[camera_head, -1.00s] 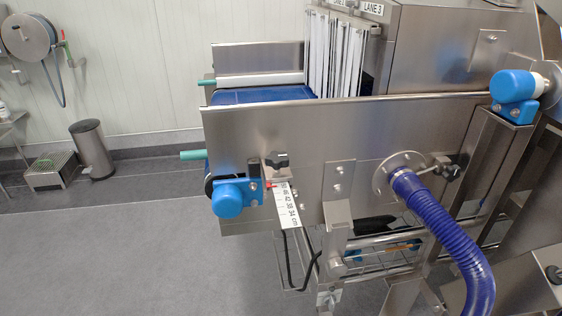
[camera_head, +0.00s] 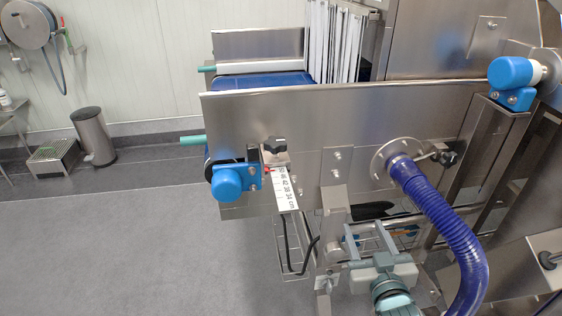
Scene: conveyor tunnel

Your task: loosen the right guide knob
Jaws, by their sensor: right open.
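My left gripper is out of view.
A blue ribbed hose (camera_head: 440,225) curves down just right of my right gripper. A second black knob (camera_head: 446,155) is by the hose's flange. A blue motor cap (camera_head: 227,183) sits left of the scale. White strip curtains (camera_head: 335,40) hang at the tunnel mouth.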

